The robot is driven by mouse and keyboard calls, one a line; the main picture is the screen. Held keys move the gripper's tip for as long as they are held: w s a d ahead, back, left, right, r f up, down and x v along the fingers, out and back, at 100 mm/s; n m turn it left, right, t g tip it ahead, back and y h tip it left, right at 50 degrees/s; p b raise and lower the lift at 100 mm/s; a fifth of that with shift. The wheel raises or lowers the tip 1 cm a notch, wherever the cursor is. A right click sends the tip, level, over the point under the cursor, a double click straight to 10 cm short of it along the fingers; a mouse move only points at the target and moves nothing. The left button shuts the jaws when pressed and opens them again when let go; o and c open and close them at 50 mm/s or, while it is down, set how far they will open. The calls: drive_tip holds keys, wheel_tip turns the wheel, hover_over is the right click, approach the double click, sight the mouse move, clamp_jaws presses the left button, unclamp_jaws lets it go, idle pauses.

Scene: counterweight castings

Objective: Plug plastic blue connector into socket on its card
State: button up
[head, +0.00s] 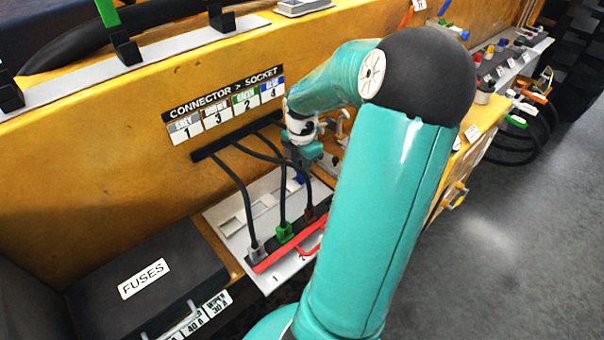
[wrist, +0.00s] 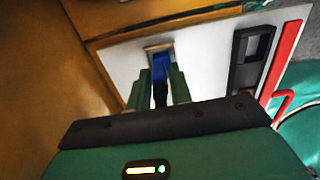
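The blue connector (wrist: 161,66) sits between the fingers of my gripper (wrist: 160,75) in the wrist view, with its black cable running back between them. The fingers lie close against both sides of it. It is at a pale slot in the white panel (wrist: 122,62). In the head view the blue connector (head: 299,178) shows just below my gripper (head: 303,158), partly hidden. The card (head: 226,108) lists grey 1, brown 3, green 2, blue 4. A dark empty socket (wrist: 250,50) shows to the right in the wrist view; my arm hides it in the head view.
The grey (head: 255,251), green (head: 284,232) and brown (head: 309,214) connectors sit in the black socket strip, their cables arching from the wall. A red bar (head: 272,258) with a handle runs along the strip. A black FUSES box (head: 150,285) stands at the left.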

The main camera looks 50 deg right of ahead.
clamp_jaws()
